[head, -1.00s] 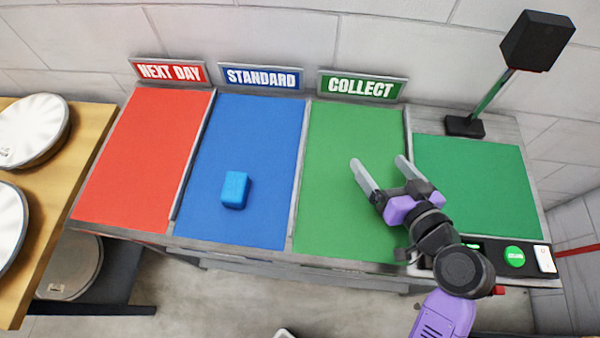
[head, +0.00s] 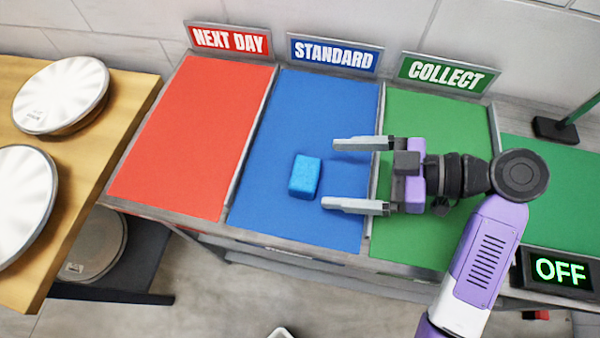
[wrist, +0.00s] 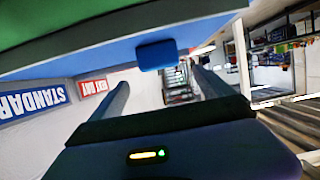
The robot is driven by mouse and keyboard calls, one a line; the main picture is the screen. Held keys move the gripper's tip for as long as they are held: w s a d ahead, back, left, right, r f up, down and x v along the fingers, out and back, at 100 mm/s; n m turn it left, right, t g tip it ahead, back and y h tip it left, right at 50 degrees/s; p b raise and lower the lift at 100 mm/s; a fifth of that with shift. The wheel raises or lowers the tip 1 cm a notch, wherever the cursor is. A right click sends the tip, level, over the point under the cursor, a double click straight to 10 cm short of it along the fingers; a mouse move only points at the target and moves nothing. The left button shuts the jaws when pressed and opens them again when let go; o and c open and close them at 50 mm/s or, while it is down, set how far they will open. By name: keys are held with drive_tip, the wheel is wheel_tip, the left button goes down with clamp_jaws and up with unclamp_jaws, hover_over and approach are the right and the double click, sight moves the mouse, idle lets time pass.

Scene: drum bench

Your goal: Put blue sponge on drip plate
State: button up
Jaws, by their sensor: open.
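The blue sponge (head: 305,177), a small block, lies on the blue STANDARD section (head: 325,110) of the bench. My gripper (head: 328,174) is open and empty. Its two fingers point left toward the sponge, with the tips just right of it, one toward the back and one toward the front. In the wrist view the sponge (wrist: 157,54) shows ahead, between the lines of the two fingers. I cannot make out a drip plate for certain in either view.
Red (head: 190,140) and green (head: 430,115) sections flank the blue one, with raised metal dividers between. Signs stand along the back. Drums (head: 60,95) sit on a wooden table at left. A cut-off white object (head: 282,333) shows at the bottom edge.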

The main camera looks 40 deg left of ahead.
sight(305, 172)
drive_tip(key=p+x, duration=0.1)
drive_tip(key=x, duration=0.3)
drive_tip(key=shift+s+a+f, duration=0.1)
drive_tip(key=shift+s, duration=0.05)
drive_tip(key=shift+s+a+f, duration=0.25)
drive_tip(key=shift+a+f, duration=0.05)
drive_tip(key=shift+a, duration=0.2)
drive_tip(key=shift+r, duration=0.1)
drive_tip(key=c, duration=1.5)
